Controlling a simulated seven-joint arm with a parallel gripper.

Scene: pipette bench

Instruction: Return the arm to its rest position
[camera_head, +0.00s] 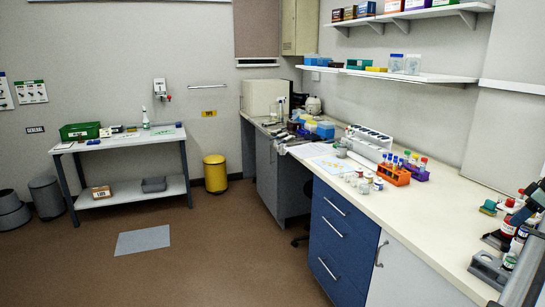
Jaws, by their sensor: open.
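My gripper is not in view, and I cannot make out any part of my arm for certain. The long pale bench (425,218) runs along the right wall, with blue drawers (340,235) and a white door below it. On it stand an orange rack (394,175) and a purple rack (415,173) with capped tubes. Several small jars (364,187) stand in front of the racks.
Bottles (508,228) and dark and grey equipment crowd the bench's right end, partly cut off by the picture edge. A white side table (120,139) stands at the left wall near a yellow bin (215,174). The floor (215,250) between is mostly clear.

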